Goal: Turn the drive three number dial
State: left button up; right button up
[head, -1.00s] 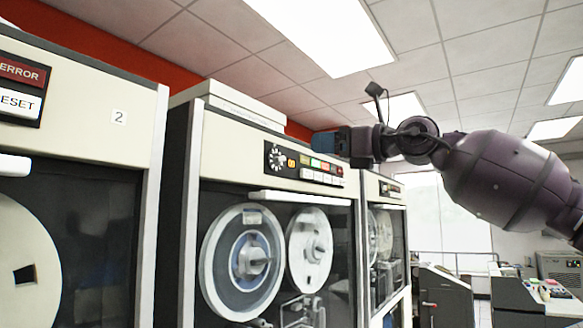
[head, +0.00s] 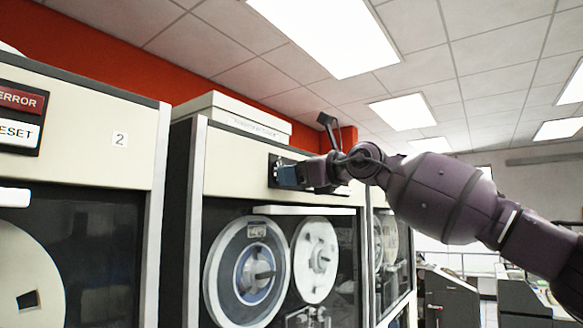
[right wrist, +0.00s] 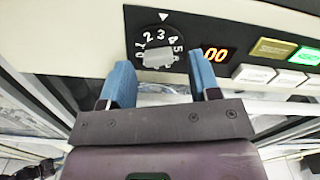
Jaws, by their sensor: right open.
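The number dial (right wrist: 160,38) is round and black with white digits and a pale grey grip bar, below a white triangle mark, in the right wrist view. The digits 2 and 3 stand nearest the mark. My right gripper (right wrist: 160,76) is open, its blue fingers to the left and right of the dial's lower part; contact is not visible. In the head view my right gripper (head: 289,174) is at the black control panel (head: 272,170) of the middle tape drive (head: 235,160) and hides the dial. My left gripper is not in view.
Right of the dial are an orange "00" display (right wrist: 215,55) and lit and white buttons (right wrist: 252,74). A pale ledge (head: 305,210) juts out below the panel, above the tape reels (head: 248,272). The drive marked 2 (head: 90,120) stands to the left.

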jog(key=shift+w+a, duration=0.25)
jog(key=shift+a, duration=0.1)
jog(key=c, duration=0.9)
jog(key=shift+s+a+m+b, duration=0.1)
jog(key=shift+m+b, duration=2)
jog(key=shift+m, duration=1.3)
